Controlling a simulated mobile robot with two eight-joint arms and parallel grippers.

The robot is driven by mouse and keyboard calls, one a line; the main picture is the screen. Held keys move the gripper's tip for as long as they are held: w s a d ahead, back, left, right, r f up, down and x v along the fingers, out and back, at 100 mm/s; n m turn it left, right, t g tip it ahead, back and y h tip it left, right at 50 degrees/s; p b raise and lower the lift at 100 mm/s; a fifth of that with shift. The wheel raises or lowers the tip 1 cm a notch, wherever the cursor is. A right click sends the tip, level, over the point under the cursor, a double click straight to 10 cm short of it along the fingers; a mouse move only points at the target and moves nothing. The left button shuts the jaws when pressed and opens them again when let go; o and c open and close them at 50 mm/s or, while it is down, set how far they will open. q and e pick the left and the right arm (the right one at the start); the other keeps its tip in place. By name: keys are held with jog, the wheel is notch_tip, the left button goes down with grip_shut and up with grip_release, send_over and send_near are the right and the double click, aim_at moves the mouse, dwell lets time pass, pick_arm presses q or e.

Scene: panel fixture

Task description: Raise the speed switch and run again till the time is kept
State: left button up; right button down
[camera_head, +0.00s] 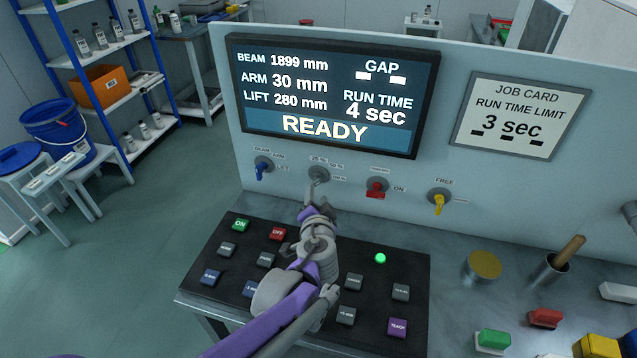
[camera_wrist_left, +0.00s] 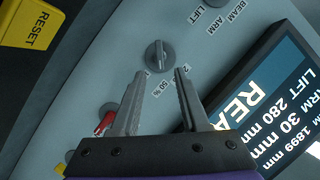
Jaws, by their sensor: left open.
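The speed switch (camera_head: 318,174) is a small grey rotary knob on the upright panel, with 25 % and 50 % labels beside it. It also shows in the left wrist view (camera_wrist_left: 159,55), just beyond my fingertips. I cannot tell its exact setting. My left gripper (camera_head: 308,207) is open and empty in front of the switch; in the left wrist view its two fingers (camera_wrist_left: 158,73) point at the knob, apart from each other. The display (camera_head: 330,95) reads READY, run time 4 sec, arm 30 mm, lift 280 mm. The job card (camera_head: 520,115) gives a run time limit of 3 sec.
A blue selector (camera_head: 263,168) is left of the switch; a red switch (camera_head: 376,188) and yellow key switch (camera_head: 439,200) are right. Below lies a black button console (camera_head: 410,270) with a lit green lamp (camera_head: 380,258), partly hidden by my arm. A wooden-handled tool (camera_head: 568,252) stands right.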

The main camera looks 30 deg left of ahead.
aim_at(316, 184)
pick_arm(q)
jog(key=x, duration=0.8)
jog(key=shift+b, duration=0.4)
jog(key=shift+s, duration=0.1)
jog(key=shift+c, duration=0.3)
grip_shut()
